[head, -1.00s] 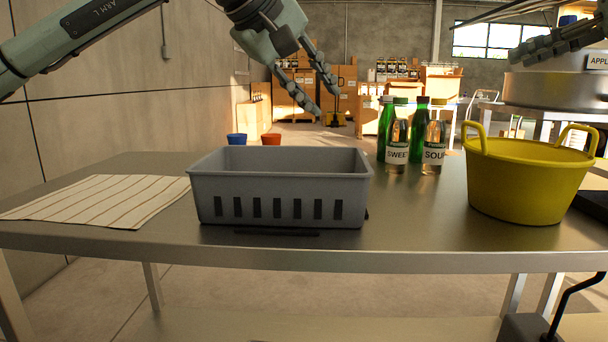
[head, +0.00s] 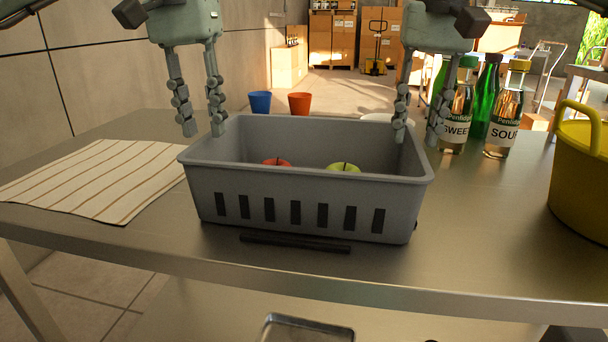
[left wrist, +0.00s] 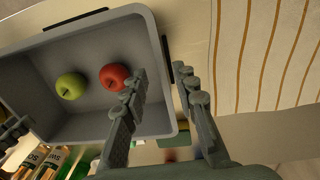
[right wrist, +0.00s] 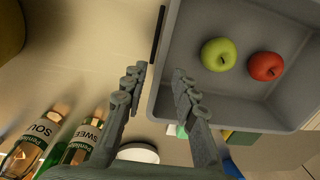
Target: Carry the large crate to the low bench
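The large grey crate (head: 300,200) stands on the metal table (head: 480,235). A red apple (head: 278,162) and a green apple (head: 344,168) lie inside it; both also show in the left wrist view. My left gripper (head: 203,133) points down at the crate's left end, fingers apart. In the left wrist view one finger is over the inside and the other outside the end wall. My right gripper (head: 417,140) points down at the right end, fingers apart, one on each side of that wall in the right wrist view (right wrist: 158,85). I cannot identify the low bench.
A striped cloth (head: 95,180) lies left of the crate. Several bottles (head: 505,120) stand behind it to the right, and a yellow tub (head: 580,185) is at far right. Blue (head: 260,102) and orange (head: 299,103) cups stand behind. A dark bar (head: 295,244) lies in front.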

